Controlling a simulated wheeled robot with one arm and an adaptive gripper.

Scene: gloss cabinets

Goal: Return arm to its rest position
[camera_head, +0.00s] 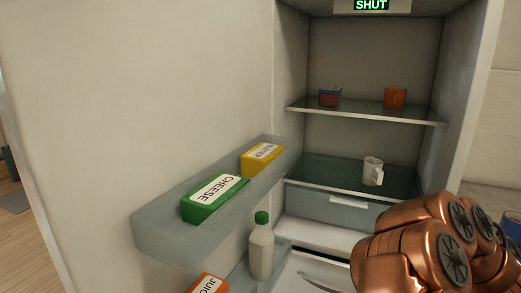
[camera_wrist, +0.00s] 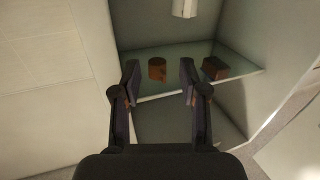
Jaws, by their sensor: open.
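My gripper (camera_wrist: 160,75) is open in the wrist view, with its two dark fingers apart. Nothing is held between the fingers; an orange-brown item (camera_wrist: 157,68) shows beyond the gap on a glass shelf (camera_wrist: 150,92). My copper-coloured arm (camera_head: 415,245) fills the lower right of the head view, in front of the open fridge. The gripper itself is not seen in the head view.
The open fridge door (camera_head: 140,100) carries butter (camera_head: 262,157), cheese (camera_head: 214,197), a green-capped bottle (camera_head: 261,248) and juice (camera_head: 208,284). Inside stand a white mug (camera_head: 373,172), an orange item (camera_head: 395,97) and a small dark box (camera_head: 330,96). A "SHUT" sign (camera_head: 371,5) shows above.

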